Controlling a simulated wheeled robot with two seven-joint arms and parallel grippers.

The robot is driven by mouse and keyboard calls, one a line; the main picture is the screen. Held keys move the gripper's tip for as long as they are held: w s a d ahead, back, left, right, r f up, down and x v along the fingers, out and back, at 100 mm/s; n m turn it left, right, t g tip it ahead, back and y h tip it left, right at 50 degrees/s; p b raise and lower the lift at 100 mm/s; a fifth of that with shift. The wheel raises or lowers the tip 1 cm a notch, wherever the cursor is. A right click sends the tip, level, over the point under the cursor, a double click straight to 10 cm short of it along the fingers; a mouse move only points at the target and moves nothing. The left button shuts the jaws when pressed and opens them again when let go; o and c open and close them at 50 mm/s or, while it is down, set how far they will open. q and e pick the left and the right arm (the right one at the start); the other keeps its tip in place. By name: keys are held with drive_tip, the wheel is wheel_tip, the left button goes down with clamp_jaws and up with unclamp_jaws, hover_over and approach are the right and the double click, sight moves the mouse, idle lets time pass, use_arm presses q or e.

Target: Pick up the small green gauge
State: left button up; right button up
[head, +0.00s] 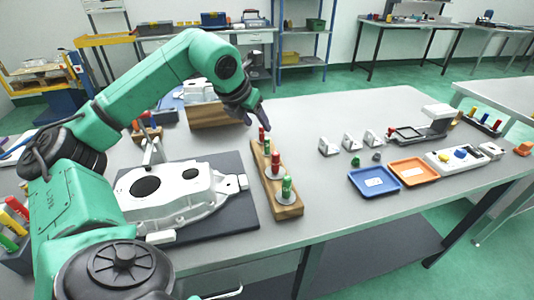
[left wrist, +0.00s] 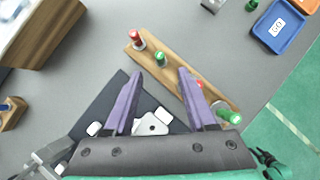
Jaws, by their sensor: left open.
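A wooden gauge rack (head: 281,199) stands on the table and holds red and green gauges in a row. The small green gauge (left wrist: 160,58) stands upright in it, second from the far end, between a red gauge (left wrist: 137,38) and another red one (left wrist: 201,84). In the head view the small green gauge (head: 267,147) is partly hidden. A larger green gauge (head: 287,186) is at the near end; it also shows in the left wrist view (left wrist: 229,113). My left gripper (head: 257,119) is open and empty above the rack's far end. In its wrist view, its fingertips (left wrist: 160,73) straddle the small green gauge's line. My right gripper is out of view.
A white casting (head: 180,195) on a dark mat lies left of the rack. A wooden box (head: 215,115) stands behind it. Blue (head: 374,188) and orange (head: 413,179) trays lie to the right, near small metal brackets. Bare table lies between rack and trays.

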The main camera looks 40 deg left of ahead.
sight(267, 139)
use_arm(q)
drive_tip(key=p+x, duration=0.2)
drive_tip(key=x, duration=0.9)
drive_tip(key=shift+r, duration=0.1)
drive_tip(key=c, duration=0.8)
clamp_jaws()
